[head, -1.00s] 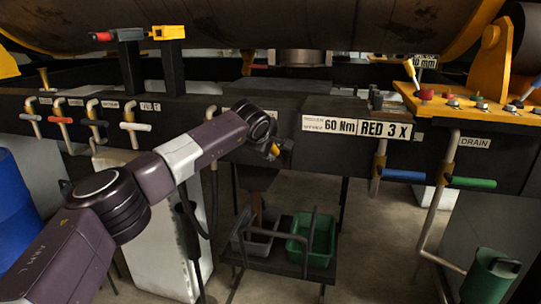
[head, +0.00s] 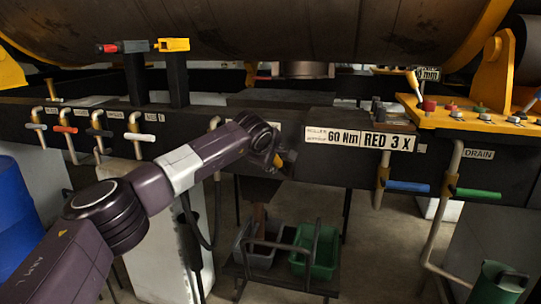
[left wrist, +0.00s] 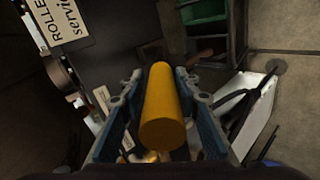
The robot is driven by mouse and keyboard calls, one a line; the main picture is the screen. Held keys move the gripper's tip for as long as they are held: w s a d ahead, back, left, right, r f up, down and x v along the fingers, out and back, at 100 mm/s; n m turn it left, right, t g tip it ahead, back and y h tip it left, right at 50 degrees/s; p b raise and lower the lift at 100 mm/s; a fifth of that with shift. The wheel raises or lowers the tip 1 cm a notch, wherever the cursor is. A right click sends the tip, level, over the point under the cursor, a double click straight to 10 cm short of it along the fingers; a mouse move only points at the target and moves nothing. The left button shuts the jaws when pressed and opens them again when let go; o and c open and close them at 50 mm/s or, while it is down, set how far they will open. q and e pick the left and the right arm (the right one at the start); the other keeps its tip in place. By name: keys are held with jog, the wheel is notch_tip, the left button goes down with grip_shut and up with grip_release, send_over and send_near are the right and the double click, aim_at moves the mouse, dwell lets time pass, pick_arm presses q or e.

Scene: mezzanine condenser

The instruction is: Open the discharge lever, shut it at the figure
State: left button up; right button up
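My left gripper (head: 281,161) is at the front of the dark beam, left of the 60 Nm sign. The handle's round end faces the wrist camera. In the head view only a small yellow bit shows at the fingers; my wrist hides the rest of that lever. A small label beside it is unreadable, so I cannot confirm the name discharge. My right gripper is not in view.
Several levers with white, red and black handles (head: 139,137) hang at left. A blue-handled lever (head: 407,186) and a green-handled lever (head: 477,193) near the DRAIN label (head: 479,154) are at right. A green bin (head: 316,250) stands below. A blue drum (head: 18,215) is at left.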

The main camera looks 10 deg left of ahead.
pick_arm(q)
jog(key=v, duration=1.1)
jog(key=shift+o, duration=0.6)
jog(key=shift+f, duration=0.1)
dwell(2.7)
